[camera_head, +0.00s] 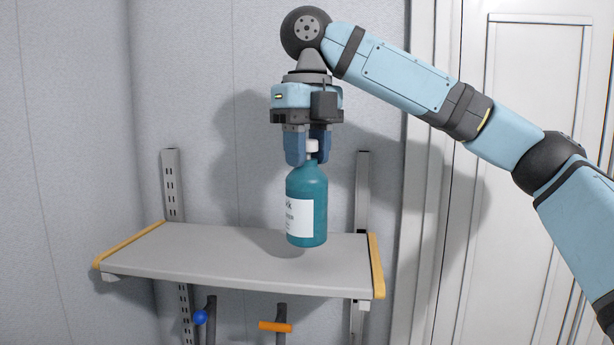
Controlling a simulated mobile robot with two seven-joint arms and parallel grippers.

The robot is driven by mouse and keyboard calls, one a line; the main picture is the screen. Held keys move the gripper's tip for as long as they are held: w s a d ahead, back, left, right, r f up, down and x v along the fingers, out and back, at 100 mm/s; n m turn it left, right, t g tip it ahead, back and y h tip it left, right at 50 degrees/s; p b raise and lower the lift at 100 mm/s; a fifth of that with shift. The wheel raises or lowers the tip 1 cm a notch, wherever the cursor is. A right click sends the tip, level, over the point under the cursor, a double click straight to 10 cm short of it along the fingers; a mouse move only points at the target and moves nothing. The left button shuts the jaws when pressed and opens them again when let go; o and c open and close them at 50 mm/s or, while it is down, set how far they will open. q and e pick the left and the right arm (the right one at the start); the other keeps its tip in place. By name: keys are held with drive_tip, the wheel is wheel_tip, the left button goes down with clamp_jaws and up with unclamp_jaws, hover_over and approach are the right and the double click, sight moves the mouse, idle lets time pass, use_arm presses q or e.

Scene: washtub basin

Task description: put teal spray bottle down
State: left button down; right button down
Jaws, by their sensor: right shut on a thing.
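The teal spray bottle (307,190) has a white cap and a white label. It is upright at the right part of a grey wall shelf (200,258). My right gripper (309,158) points down from above and is shut on the bottle's white top. The bottle's lower end is in front of the shelf surface. A shadow lies on the shelf to the left of its base, and I cannot tell for sure whether the base touches the shelf. My left gripper is not in view.
The shelf has yellow-orange end strips (376,265) and is otherwise bare, with free room on the left. Below it hang a blue-knobbed item (201,317) and an orange-handled item (275,327). Metal uprights (173,185) stand behind it. A white panelled door (540,90) is at right.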

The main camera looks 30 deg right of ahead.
sight(307, 178)
wheel_tip(307, 178, down, 4)
drive_tip(key=shift+r, duration=0.25)
drive_tip(key=shift+f, duration=0.25)
drive_tip(key=c, duration=0.8)
unclamp_jaws()
drive_tip(key=shift+f, duration=0.1)
drive_tip(key=shift+o, duration=0.2)
wheel_tip(307, 178, up, 12)
drive_tip(key=shift+r, duration=0.15)
